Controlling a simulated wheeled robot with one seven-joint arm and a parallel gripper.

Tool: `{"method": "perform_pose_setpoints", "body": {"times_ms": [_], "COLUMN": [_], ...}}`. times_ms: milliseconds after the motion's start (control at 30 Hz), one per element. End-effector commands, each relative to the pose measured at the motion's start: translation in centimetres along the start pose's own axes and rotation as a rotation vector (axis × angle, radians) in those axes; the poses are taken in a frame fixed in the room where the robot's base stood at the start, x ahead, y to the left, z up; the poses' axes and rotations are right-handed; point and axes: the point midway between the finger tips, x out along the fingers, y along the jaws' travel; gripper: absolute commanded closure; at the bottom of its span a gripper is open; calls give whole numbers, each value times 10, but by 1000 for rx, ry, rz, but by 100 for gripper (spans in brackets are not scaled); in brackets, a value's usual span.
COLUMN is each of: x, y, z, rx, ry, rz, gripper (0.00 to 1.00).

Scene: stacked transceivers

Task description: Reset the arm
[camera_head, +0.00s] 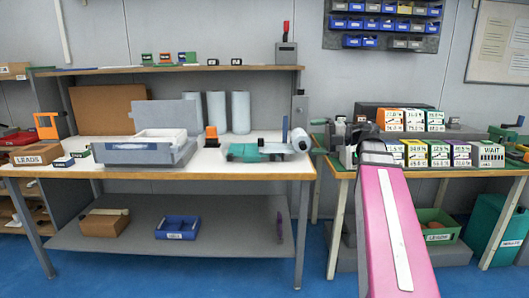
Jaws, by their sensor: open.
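My arm reaches up from the bottom right of the head view, with a pink link and a dark wrist beyond it. My gripper (362,131) is at the far end, over the left part of the right-hand bench (340,168). It is open; its fingers are small and partly hidden by the wrist. I see nothing held. Stacked labelled transceiver boxes (413,119) stand just right of the wrist, with a lower row (439,154) in front of them. I cannot tell whether the gripper touches anything.
The left workbench (230,166) holds an open grey case (130,153), white rolls (240,112) and a green tool (255,150). Blue floor (200,275) lies clear in front.

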Motion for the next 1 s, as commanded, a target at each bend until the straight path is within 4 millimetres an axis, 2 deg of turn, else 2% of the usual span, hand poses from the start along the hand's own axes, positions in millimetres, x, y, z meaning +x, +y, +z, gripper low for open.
{"method": "perform_pose_setpoints", "body": {"times_ms": [167, 367, 567, 767, 867, 1000], "x": [8, 13, 1, -22, -32, -45], "y": [0, -1, -22, -71, -106, -166], "z": [20, 54, 99, 132, 141, 143], "rx": [15, 72, 220, 440, 577, 792], "ry": [-116, -326, -630, -941, -1095, -1306], "rz": [108, 287, 498, 647, 693, 719], "gripper": [0, 0, 0, 0, 0, 0]}}
